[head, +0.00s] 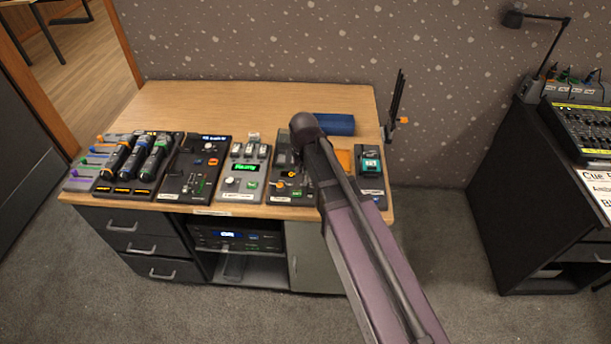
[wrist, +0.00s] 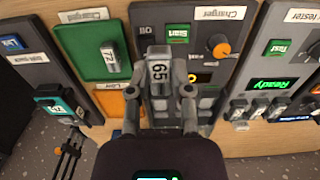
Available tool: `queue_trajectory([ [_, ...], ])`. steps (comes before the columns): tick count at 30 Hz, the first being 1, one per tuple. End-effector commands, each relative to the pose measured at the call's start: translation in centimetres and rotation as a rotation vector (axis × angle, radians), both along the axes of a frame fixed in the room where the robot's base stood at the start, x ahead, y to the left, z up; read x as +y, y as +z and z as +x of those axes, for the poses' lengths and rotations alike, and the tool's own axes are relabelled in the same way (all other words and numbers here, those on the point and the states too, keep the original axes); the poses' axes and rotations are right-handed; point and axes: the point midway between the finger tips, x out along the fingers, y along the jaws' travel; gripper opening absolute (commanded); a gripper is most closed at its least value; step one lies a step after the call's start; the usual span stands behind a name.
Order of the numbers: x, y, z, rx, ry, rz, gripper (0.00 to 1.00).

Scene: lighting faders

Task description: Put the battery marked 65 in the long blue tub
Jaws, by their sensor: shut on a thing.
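The battery marked 65 (wrist: 159,72) is a small grey block with a white label, upright between my fingers in the wrist view. My gripper (wrist: 161,92) is shut on it, over the dark charger panel (wrist: 150,30). I cannot tell whether the battery is clear of the charger. In the head view my arm hides the gripper and the battery.
A green tray (wrist: 84,64) holding another battery (wrist: 110,60) and an orange tray (wrist: 108,101) lie beside the charger. A tester (head: 244,170) with slotted batteries stands on its other side. A dark upright stand (head: 396,105) is at the desk's right edge. The back left desk is clear.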

Motion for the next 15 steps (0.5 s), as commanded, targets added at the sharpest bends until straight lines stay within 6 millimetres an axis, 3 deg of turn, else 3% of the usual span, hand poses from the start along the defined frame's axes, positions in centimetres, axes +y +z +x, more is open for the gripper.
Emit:
queue_trajectory([
  [15, 0.0, 2.2, 0.0, 0.0, 0.0, 0.0, 0.0],
])
